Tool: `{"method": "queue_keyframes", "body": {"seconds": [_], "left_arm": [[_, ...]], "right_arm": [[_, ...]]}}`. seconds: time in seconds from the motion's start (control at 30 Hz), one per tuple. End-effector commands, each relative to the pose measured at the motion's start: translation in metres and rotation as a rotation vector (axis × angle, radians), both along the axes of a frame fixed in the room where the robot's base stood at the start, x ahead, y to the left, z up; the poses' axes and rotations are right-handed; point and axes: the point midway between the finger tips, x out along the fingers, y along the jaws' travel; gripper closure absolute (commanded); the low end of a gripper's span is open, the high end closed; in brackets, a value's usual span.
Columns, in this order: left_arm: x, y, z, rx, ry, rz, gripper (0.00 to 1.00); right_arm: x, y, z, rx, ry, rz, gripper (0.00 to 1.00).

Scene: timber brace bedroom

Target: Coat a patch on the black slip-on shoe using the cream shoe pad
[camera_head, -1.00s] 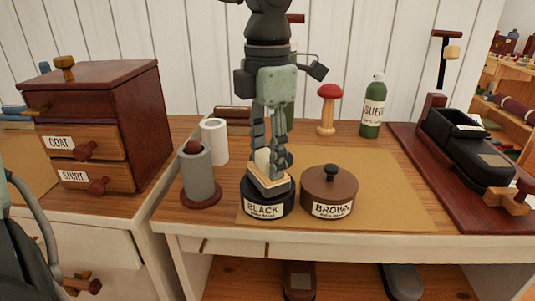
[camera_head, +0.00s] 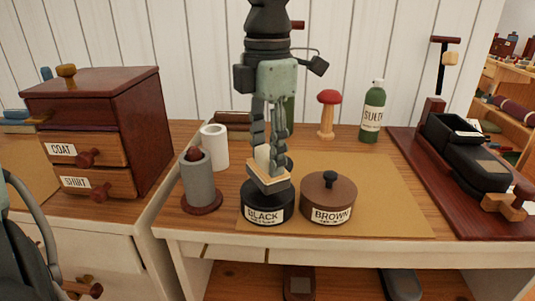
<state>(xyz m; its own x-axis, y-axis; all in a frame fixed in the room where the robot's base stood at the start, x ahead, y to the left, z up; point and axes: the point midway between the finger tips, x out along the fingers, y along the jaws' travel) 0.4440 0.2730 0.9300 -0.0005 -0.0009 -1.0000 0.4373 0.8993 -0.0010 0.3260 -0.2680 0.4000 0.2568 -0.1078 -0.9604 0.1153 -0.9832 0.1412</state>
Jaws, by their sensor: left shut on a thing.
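The black slip-on shoe (camera_head: 455,150) sits on a dark red wooden stand (camera_head: 420,180) at the right of the table, toe toward the front. A duller patch (camera_head: 497,167) shows on its toe. The cream shoe pad (camera_head: 269,180), a block with a pale handle, is in my left gripper (camera_head: 268,152). The gripper points down from above with its fingers shut on the handle. The pad is right over the black polish tin (camera_head: 267,215), labelled BLACK. I cannot tell whether its underside touches the tin. My right gripper is not in view.
A lidded brown tin (camera_head: 328,198) stands close right of the black one on a tan mat (camera_head: 385,195). Behind are a red-topped wooden mushroom (camera_head: 328,112) and green bottle (camera_head: 372,110). A grey cylinder (camera_head: 198,178) and white roll (camera_head: 214,146) stand left. The mat's right side is clear.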

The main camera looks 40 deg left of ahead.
Motion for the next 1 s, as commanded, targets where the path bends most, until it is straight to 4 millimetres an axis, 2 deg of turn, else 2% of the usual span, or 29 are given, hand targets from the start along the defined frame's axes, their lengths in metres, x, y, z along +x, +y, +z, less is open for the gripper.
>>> {"method": "queue_keyframes", "body": {"seconds": [0.03, 0.5, 1.0], "left_arm": [[0.001, 0.000, 0.007, 0.000, -0.002, 0.000, 0.81], [0.001, 0.000, 0.045, 0.000, -0.004, 0.001, 0.81], [0.001, 0.000, 0.048, 0.000, -0.002, 0.001, 0.81]], "right_arm": [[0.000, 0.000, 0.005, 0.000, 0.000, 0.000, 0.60], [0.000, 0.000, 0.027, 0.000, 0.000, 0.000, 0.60], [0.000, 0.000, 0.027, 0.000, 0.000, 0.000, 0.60]]}}
